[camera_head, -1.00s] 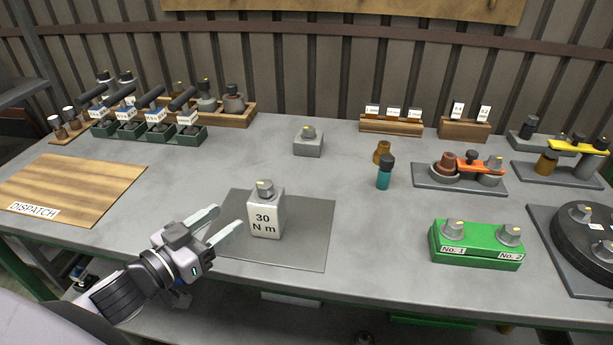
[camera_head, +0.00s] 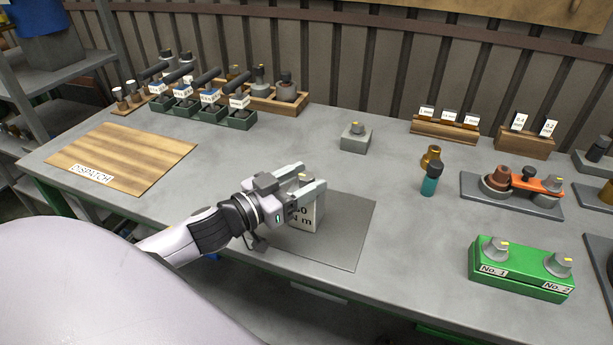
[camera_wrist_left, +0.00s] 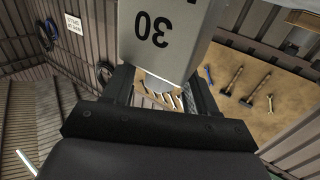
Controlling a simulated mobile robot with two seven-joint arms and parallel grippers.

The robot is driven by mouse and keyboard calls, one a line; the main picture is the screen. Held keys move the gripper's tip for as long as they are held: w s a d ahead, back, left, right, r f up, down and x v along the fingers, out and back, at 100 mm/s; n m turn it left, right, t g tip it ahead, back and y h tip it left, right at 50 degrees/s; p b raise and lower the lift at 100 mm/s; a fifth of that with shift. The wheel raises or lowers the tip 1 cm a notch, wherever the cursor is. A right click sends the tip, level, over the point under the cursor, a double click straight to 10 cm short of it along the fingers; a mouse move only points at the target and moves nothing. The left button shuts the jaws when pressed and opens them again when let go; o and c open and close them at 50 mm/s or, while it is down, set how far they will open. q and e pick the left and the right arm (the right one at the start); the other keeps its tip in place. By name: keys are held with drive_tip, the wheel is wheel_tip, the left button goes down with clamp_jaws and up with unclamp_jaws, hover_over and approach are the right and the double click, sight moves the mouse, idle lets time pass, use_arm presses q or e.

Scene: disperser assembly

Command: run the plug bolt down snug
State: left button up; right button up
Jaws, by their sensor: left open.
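A pale block marked 30 N m (camera_head: 312,214) stands on the grey mat (camera_head: 345,245), with a grey knob (camera_head: 306,178) on top. My left gripper (camera_head: 312,179) is open at the top of the block, its fingers on either side of the knob; contact is not clear. In the left wrist view the block (camera_wrist_left: 165,30) appears upside down, with its knob (camera_wrist_left: 155,84) between the open fingers. The gripper hides part of the block's left face in the head view. I cannot pick out a plug bolt for certain. My right gripper is not in view.
A green box marked No. 1 and No. 2 (camera_head: 520,272) is at the right front. A teal-bodied piece (camera_head: 428,185) and a grey block (camera_head: 355,138) stand behind the mat. A wooden dispatch board (camera_head: 125,155) lies at left. Bench between board and mat is clear.

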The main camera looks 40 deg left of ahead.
use_arm(q)
drive_tip(key=shift+w+d, duration=0.15)
drive_tip(key=shift+w, duration=0.35)
drive_tip(key=shift+c, duration=0.3)
drive_tip(key=c, duration=0.9)
